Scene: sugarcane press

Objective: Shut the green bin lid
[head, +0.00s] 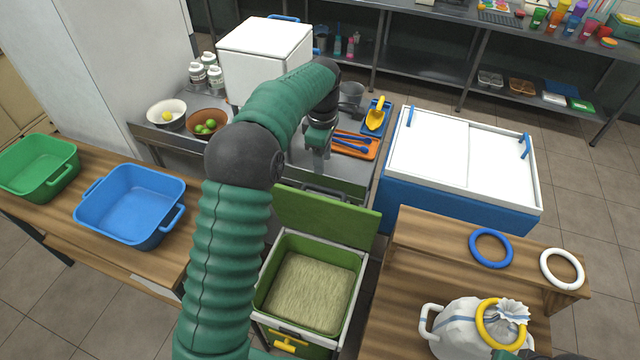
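The green bin (352,277) stands in the middle front, in a pale frame, filled with straw-coloured fibre. Its green lid (328,216) is open and stands up at the bin's back edge. A dark bar (325,192) shows along the lid's top edge. My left gripper (319,158) points down behind and above the lid, apart from it as far as I can see. Its fingers are small and I cannot tell whether they are open.
A steel counter behind holds an orange tray (366,152), a yellow scoop (376,115) and bowls. A white-topped blue chest (460,215) stands right. A wooden table (400,300) with a white sack (462,325) and rings is front right. A blue tub (130,205) is left.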

